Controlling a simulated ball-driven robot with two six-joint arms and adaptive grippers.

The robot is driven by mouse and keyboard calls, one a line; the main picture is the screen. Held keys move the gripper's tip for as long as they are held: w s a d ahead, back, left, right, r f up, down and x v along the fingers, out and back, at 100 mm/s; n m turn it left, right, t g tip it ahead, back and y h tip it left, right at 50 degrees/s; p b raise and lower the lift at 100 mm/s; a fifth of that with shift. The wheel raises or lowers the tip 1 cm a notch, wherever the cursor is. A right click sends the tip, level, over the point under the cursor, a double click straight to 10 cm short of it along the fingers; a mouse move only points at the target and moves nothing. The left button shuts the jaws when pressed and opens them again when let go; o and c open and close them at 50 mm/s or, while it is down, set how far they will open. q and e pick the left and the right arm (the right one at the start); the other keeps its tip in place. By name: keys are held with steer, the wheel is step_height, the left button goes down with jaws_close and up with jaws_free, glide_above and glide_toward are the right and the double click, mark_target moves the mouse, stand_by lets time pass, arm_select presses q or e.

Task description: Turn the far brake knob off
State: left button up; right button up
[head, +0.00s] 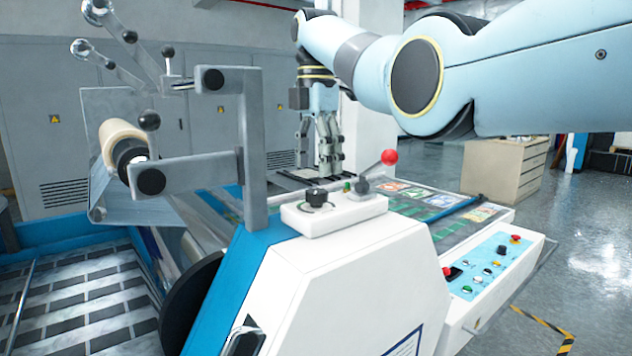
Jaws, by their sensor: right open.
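My right gripper (330,165) points down above the back part of the white laminating machine (335,285), behind a black knob (317,197). It is open, with nothing seen between its fingers. The black knob stands on a white box (325,216) on top of the machine, and the gripper looks apart from it. A lever with a red ball (389,157) stands just right of that knob. No knob is clearly marked as the far brake knob; the area beneath the gripper is partly hidden. My left gripper is not in view.
A grey bracket (252,150) and a film roll (122,140) stand at the left. A control panel (490,268) with several buttons is at the right front. Grey cabinets (60,130) line the back.

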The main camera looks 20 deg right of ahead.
mark_target(316, 190)
step_height(316, 190, up, 7)
steer(key=shift+f, duration=0.15)
stand_by(0.4)
